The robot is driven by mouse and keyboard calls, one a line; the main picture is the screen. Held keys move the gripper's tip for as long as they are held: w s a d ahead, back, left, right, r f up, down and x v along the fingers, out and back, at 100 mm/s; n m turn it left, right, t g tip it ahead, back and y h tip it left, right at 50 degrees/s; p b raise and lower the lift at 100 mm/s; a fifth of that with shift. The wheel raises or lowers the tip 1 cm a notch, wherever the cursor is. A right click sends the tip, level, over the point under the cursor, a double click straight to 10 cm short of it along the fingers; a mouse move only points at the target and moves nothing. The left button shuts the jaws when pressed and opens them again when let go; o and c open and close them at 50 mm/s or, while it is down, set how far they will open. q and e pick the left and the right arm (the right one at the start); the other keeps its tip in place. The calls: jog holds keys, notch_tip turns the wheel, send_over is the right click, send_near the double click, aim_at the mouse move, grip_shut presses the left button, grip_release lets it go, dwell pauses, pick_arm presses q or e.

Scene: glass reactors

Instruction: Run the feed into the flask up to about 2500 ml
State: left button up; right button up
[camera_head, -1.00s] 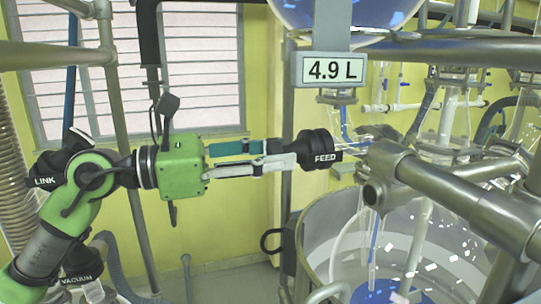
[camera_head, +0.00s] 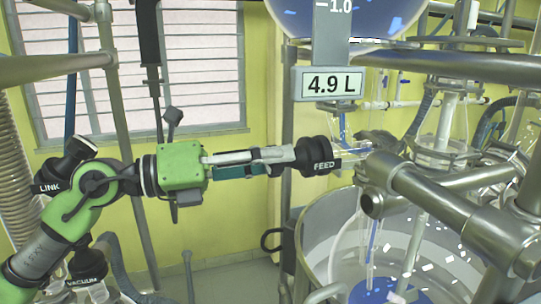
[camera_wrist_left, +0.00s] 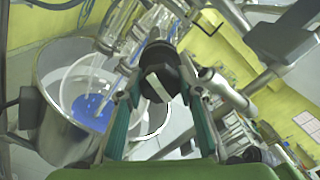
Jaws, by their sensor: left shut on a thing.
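My left gripper (camera_head: 298,157) reaches in from the left and is shut on the black FEED knob (camera_head: 321,153), one finger on each side. The knob, with a pale stripe, sits between the fingertips in the left wrist view (camera_wrist_left: 158,75). A glass line runs right from the knob. The display (camera_head: 329,84) above it reads 4.9 L. The glass flask stands inside the open metal vessel (camera_head: 312,232) and has blue at its bottom (camera_head: 378,291); the blue also shows in the left wrist view (camera_wrist_left: 92,106). I cannot read a level on the flask.
A rounded glass vessel with blue content (camera_head: 365,15) hangs at the top, beside a scale marked 1.0. Thick metal pipes (camera_head: 455,205) cross at the right. LINK (camera_head: 62,168) and VACUUM (camera_head: 88,260) knobs are at the left, near my arm.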

pick_arm(q)
jog(key=shift+r+n, duration=0.15)
jog(key=shift+n, duration=0.35)
jog(key=o, duration=1.1)
jog(key=shift+w, duration=0.1)
jog(key=v, duration=1.2)
